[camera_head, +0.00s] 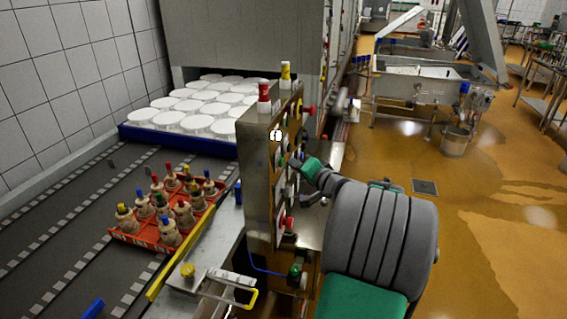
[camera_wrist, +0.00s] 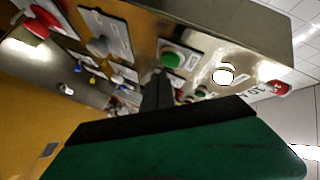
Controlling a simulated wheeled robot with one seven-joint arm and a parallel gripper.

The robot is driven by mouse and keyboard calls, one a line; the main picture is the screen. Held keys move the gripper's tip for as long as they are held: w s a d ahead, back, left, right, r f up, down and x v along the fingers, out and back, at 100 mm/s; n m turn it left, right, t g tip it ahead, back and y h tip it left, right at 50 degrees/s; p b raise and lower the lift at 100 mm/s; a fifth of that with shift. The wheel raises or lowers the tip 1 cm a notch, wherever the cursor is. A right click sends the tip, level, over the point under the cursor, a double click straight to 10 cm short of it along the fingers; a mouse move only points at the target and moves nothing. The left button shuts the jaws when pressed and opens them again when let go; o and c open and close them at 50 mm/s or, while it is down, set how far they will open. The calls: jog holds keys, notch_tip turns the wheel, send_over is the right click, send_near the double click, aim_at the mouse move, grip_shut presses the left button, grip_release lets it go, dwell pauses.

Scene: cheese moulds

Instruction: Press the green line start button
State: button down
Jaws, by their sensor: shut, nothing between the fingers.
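A metal control panel (camera_head: 262,160) stands at the centre of the head view, its button face turned right. In the wrist view a round green button (camera_wrist: 171,60) sits on a white label plate, with a bright white lamp (camera_wrist: 223,74) to its right. My gripper (camera_wrist: 158,76) is shut and empty, its dark fingertips pointing at the panel close to the green button. Whether they touch it cannot be told. In the head view my gripper (camera_head: 294,164) reaches the panel face from the right, and my wrist hides part of the panel.
Red knobs (camera_head: 308,109) stick out of the panel, and another green button (camera_head: 295,270) sits low on it. Orange floor (camera_head: 480,200) lies open at right.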

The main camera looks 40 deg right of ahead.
jog(key=shift+w+a, duration=0.25)
jog(key=shift+w, duration=0.05)
jog(key=shift+w+a, duration=0.35)
jog(key=shift+w, duration=0.05)
dwell(0.9)
jog(key=shift+d, duration=0.1)
jog(key=shift+s+d+b, duration=0.5)
jog(key=shift+s, duration=0.2)
jog(key=s+d, duration=0.1)
jog(key=s, duration=0.1)
jog(key=s+d+b, duration=0.1)
jog(key=s+d, duration=0.1)
dwell(0.4)
